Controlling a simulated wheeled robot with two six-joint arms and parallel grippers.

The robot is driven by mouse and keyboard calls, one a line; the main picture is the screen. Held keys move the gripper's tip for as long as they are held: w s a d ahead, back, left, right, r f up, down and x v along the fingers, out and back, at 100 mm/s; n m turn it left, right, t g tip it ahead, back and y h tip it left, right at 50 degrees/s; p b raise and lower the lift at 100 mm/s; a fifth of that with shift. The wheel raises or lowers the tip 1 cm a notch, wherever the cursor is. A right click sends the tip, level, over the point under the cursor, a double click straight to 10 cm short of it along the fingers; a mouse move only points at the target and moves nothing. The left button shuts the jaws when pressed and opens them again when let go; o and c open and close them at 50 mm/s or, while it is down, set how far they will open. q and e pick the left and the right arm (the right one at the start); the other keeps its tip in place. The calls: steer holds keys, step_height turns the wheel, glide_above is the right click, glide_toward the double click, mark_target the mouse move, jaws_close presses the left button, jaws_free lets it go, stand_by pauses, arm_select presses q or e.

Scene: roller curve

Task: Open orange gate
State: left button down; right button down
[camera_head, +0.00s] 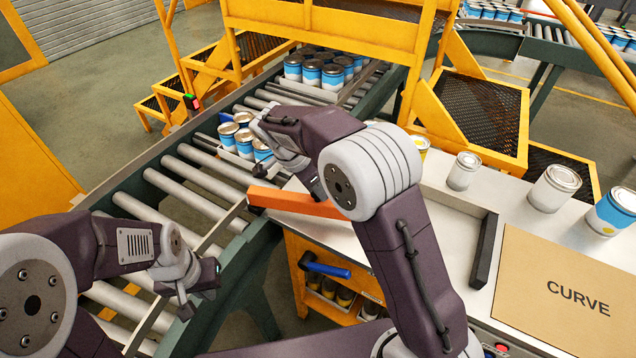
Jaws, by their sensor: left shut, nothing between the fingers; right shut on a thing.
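The orange gate (285,201) is a flat bar between the roller conveyor and the white worktop. Its left end is at the conveyor's side rail, and its right end is hidden behind my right arm. My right gripper (317,188) points down at the gate's top edge and is shut on it; the forearm partly hides the contact. My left gripper (206,279) is shut and empty above the near conveyor rail, left of the gate and apart from it.
Blue-and-white cans (243,143) stand in a group on the rollers (210,183) behind my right gripper. The worktop (440,225) holds several cans, a dark bar (484,250) and a CURVE board (565,290). A blue handle (328,269) sits below. A yellow frame (325,28) spans the back.

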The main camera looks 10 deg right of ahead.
steer(key=shift+s+a+r, duration=0.15)
stand_by(0.4)
steer(key=c, duration=1)
jaws_free()
steer(key=shift+o, duration=0.2)
steer(key=shift+s+a, duration=0.1)
steer(key=v, duration=0.9)
